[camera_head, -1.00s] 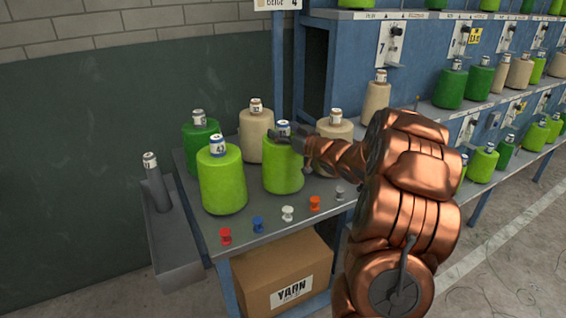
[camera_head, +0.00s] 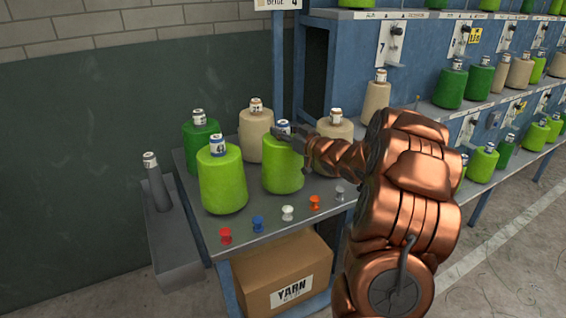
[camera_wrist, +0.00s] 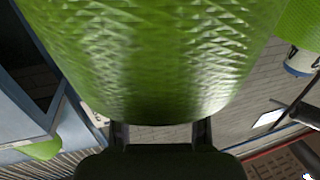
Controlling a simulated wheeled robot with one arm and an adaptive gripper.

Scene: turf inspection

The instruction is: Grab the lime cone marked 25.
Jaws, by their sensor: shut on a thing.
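A lime cone (camera_head: 283,175) stands upright on the small table's right half, with a white and blue label at its top that I cannot read. My gripper (camera_head: 289,136) is at the top of this cone, shut on it. In the wrist view the lime cone (camera_wrist: 160,55) fills the upper middle, and my gripper (camera_wrist: 160,132) reaches to its end. A second lime cone (camera_head: 222,182) stands to the left on the table, its label seeming to read 43.
The table (camera_head: 215,238) also holds a dark green cone (camera_head: 200,140), beige cones (camera_head: 256,138) behind, and several small coloured spools along the front edge. A cardboard yarn box (camera_head: 270,275) sits below. A grey holder (camera_head: 158,190) stands left. Shelves of cones (camera_head: 450,88) are at right.

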